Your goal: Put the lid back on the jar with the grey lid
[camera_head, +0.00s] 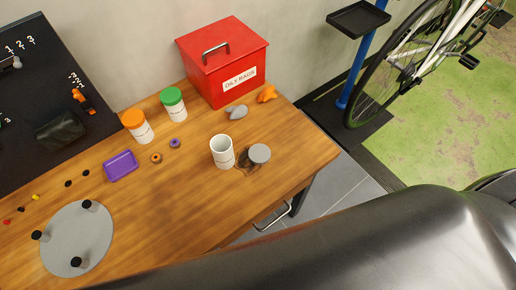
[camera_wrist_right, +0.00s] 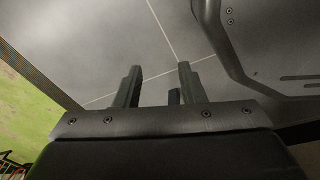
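The open white jar (camera_head: 222,152) stands upright on the wooden table, near its right end. The round grey lid (camera_head: 259,153) is just right of the jar, apart from its rim. Something brownish, perhaps a chain, shows by the lid and the jar's foot; I cannot tell exactly what. My right gripper (camera_wrist_right: 160,68) shows only in the right wrist view, with its fingers apart and nothing between them, over grey floor tiles. My left gripper is not in view.
A jar with an orange lid (camera_head: 133,119) and one with a green lid (camera_head: 172,97) stand behind, left of a red box (camera_head: 222,62). A purple tray (camera_head: 121,166) and grey disc (camera_head: 62,244) lie left. A grey rag (camera_head: 236,112) and orange rag (camera_head: 267,93) lie before the box.

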